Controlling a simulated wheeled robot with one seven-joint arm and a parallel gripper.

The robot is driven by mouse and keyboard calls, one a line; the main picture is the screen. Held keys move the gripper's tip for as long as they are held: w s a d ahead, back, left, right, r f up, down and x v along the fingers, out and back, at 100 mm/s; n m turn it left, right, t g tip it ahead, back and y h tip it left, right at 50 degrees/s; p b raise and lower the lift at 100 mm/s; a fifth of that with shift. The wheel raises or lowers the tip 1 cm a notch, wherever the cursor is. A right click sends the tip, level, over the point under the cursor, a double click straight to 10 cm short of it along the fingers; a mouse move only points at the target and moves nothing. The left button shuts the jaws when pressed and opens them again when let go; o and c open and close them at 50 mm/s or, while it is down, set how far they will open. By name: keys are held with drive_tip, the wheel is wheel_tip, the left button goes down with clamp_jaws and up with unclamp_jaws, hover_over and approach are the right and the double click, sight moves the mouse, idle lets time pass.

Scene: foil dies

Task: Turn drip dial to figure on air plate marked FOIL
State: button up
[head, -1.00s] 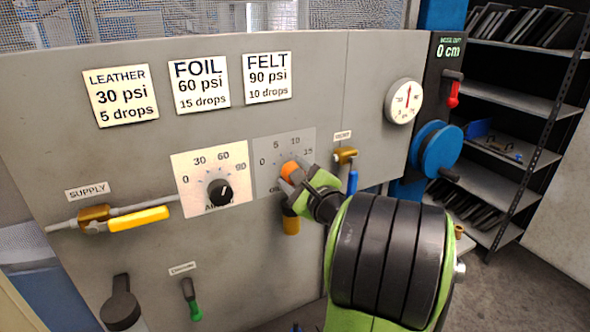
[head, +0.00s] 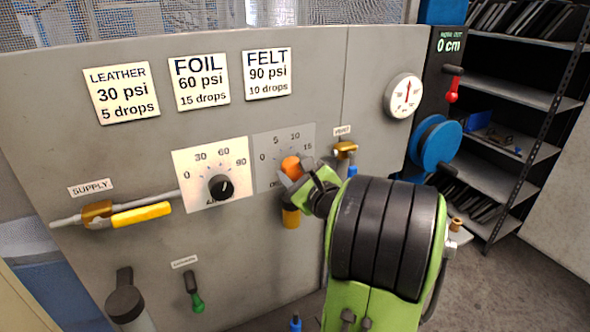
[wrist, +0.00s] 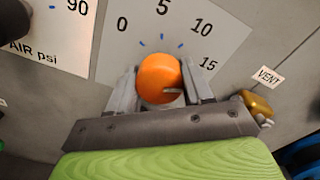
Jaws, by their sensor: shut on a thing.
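The FOIL plate (head: 200,82) on the grey panel reads 60 psi, 15 drops. The drip dial is an orange knob (head: 291,165) on a grey scale plate (head: 268,150) marked 0, 5, 10, 15. In the wrist view the orange knob (wrist: 158,72) sits between the two fingers of my gripper (wrist: 160,88), which is shut on its sides. A dark slot shows at the lower right of its face, below the 15 mark; I cannot tell whether it is the pointer. My gripper (head: 292,174) hides the scale's lower part in the head view.
The black air dial (head: 221,187) stands left of the drip dial. A brass vent valve (head: 346,150) is close on the right. The yellow supply handle (head: 141,215) and a green-tipped lever (head: 196,303) are further left. A gauge (head: 403,98) and blue reel (head: 436,143) are right.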

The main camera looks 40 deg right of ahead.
drive_tip(key=o, duration=1)
drive_tip(key=shift+o, duration=0.2)
drive_tip(key=b+v, duration=0.5)
drive_tip(key=v, duration=1)
drive_tip(key=shift+s+a, duration=0.2)
drive_tip(key=shift+s, duration=0.15)
